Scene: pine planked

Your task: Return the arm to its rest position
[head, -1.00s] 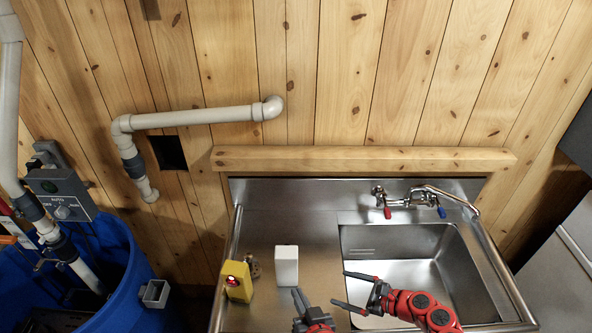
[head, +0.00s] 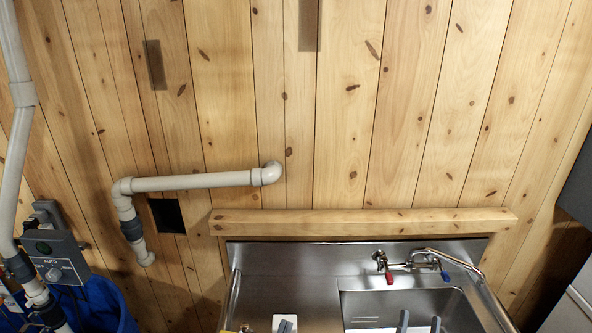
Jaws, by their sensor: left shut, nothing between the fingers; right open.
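Both grippers show only as fingertips at the bottom edge of the head view. My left gripper (head: 285,326) is shut and empty, and its tips overlap the white box (head: 277,318) on the counter. My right gripper (head: 420,322) is open and empty, its two fingers apart in front of the sink basin (head: 370,305). The rest of both arms is below the picture, so their posture is hidden.
The faucet (head: 405,264) with red and blue handles stands behind the basin. A wooden ledge (head: 360,222) runs above the steel counter. The yellow object (head: 246,329) is mostly cut off. Left are pipes, a control box (head: 55,258) and a blue tub (head: 105,300).

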